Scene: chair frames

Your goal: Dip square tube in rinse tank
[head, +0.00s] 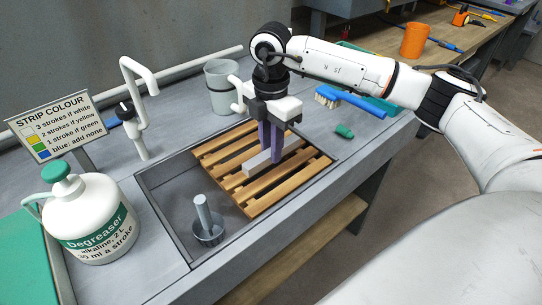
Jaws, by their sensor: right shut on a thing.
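My right gripper (271,155) points down with its purple fingers shut on a grey square tube (255,165). The tube lies roughly level, across the wooden slats in the picture; I cannot tell whether it touches them or hangs just above. The sunken grey tank (165,205) is set into the bench and has the slatted wooden rack (246,196) over its right part. No water surface can be made out in it. A short upright pipe (204,213) stands in a round drain fitting at the tank's near left. My left gripper is out of view.
A white tap (142,95) and a grey bucket (222,90) stand behind the tank. A Degreaser jug (92,222) and strip-colour sign (56,127) are at left.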

